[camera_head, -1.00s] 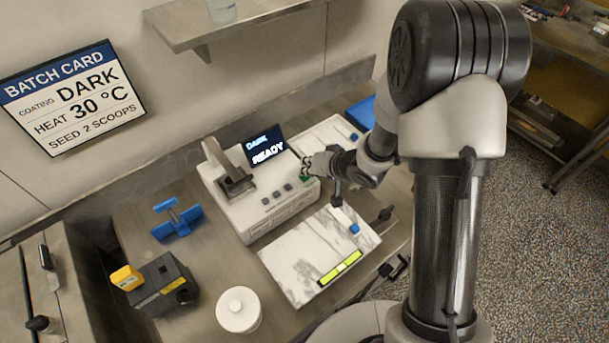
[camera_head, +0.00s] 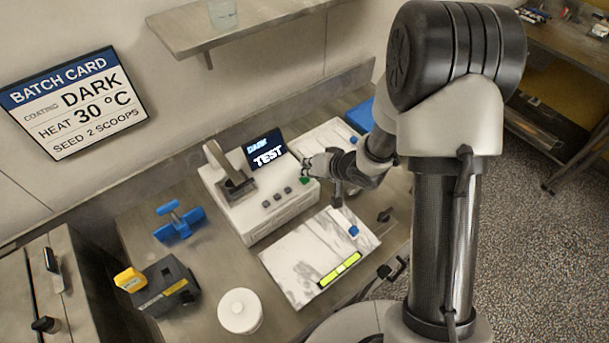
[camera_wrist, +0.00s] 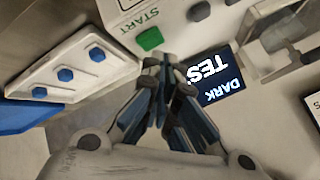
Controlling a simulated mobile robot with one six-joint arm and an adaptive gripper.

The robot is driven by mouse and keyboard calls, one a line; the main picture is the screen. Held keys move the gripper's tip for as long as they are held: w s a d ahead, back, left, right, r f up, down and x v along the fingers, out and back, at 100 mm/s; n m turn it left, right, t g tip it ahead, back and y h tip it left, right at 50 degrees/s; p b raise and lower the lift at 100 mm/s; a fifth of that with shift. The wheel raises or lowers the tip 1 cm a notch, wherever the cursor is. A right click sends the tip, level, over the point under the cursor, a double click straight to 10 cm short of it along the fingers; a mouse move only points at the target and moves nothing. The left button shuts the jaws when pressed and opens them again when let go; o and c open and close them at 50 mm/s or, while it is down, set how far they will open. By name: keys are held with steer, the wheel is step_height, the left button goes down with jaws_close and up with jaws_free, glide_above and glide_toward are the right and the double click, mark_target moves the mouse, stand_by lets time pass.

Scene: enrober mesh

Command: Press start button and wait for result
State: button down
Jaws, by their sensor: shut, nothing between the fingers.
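A white machine (camera_head: 262,207) stands on the metal bench. Its screen (camera_head: 265,151) reads "DARK" and "TEST"; the screen also shows in the wrist view (camera_wrist: 216,78). A green button (camera_wrist: 150,39) sits beside the printed word START; in the head view the button (camera_head: 305,181) is close below my gripper. My gripper (camera_head: 306,170) is shut and empty. In the wrist view its fingertips (camera_wrist: 165,62) are together just short of the green button, with a small gap visible in the picture. Whether they touch the machine's face cannot be told.
A marble slab (camera_head: 300,262) lies in front of the machine. A white lidded jar (camera_head: 240,311), a black box with yellow (camera_head: 168,285) and a blue stand (camera_head: 178,222) are to the left. The batch card (camera_head: 72,103) hangs on the wall.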

steer(key=shift+r, duration=0.2)
step_height(320, 180, up, 5)
steer(key=p, duration=0.5)
stand_by(0.4)
stand_by(0.6)
